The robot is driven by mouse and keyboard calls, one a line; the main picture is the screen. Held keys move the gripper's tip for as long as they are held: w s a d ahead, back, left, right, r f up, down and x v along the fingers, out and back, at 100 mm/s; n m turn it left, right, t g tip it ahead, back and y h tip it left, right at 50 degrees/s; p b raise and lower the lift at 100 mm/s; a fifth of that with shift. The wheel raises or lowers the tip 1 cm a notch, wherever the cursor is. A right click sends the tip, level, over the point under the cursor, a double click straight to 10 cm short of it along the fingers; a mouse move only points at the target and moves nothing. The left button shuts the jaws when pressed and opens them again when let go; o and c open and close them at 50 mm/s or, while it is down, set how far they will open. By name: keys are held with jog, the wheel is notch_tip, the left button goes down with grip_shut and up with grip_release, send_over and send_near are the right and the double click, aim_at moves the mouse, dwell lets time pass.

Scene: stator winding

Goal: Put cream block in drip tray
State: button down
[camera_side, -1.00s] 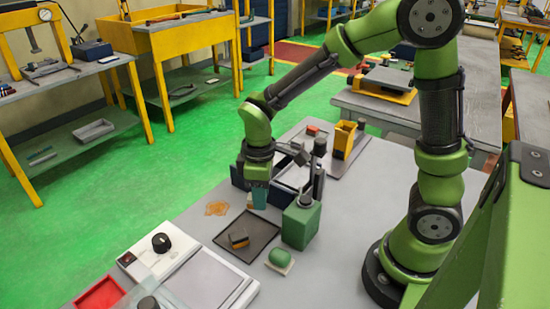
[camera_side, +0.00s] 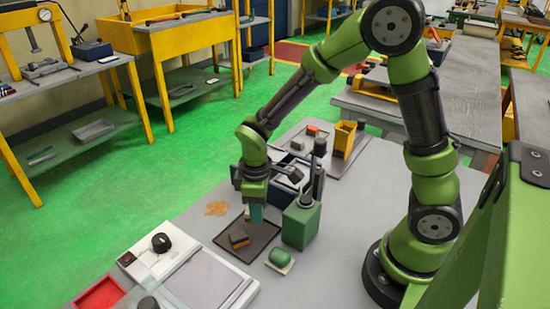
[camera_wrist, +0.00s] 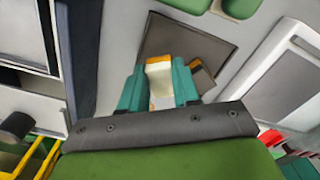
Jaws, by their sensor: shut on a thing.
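My gripper (camera_side: 255,212) is shut on the cream block (camera_wrist: 159,78), which has an orange end and sits between the teal fingers in the wrist view. The fingers point down at the far edge of the drip tray (camera_side: 260,243), a dark, shallow square tray. The drip tray also shows in the wrist view (camera_wrist: 183,42), just past the held block. A dark and brown block (camera_side: 239,240) lies in the tray, close to the fingers. In the side view the cream block is mostly hidden by the fingers, and its exact height above the tray cannot be told.
A green can (camera_side: 300,224) with a dark spout stands right of the tray. A green rounded piece (camera_side: 280,258) on a pale base is in front of the can. A white device with a black knob (camera_side: 161,243) lies front left. An orange-brown stain (camera_side: 216,208) marks the table.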

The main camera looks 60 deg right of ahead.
jog(key=shift+f, duration=0.4)
jog(key=shift+f, duration=0.3)
jog(key=shift+f, duration=0.2)
jog(key=shift+f, duration=0.35)
dwell(0.3)
jog(key=c, duration=0.6)
grip_release()
